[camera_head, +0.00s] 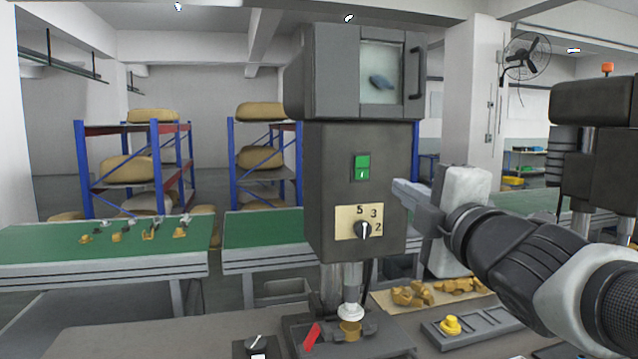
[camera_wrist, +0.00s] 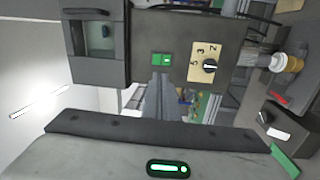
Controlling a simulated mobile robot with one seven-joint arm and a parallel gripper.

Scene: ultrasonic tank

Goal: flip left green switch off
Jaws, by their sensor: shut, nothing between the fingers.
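The green rocker switch (camera_head: 362,167) is on the front of the dark grey machine housing (camera_head: 335,190), above the dial plate. It has two halves, and a small white mark shows on the lower one. The switch also shows in the wrist view (camera_wrist: 161,59), just beyond my fingertips. My gripper (camera_head: 402,188) is shut and empty, to the right of the switch and slightly lower in the head view. In the wrist view my fingers (camera_wrist: 158,88) point at the switch. I cannot tell whether they touch the housing. Only one green switch is in view.
A dial knob (camera_head: 363,231) on a cream numbered plate sits below the switch. A windowed cabinet with a handle (camera_head: 416,73) is above it. A grey tray (camera_head: 470,340) with a yellow part stands at lower right. Another dark machine (camera_head: 590,105) stands at far right.

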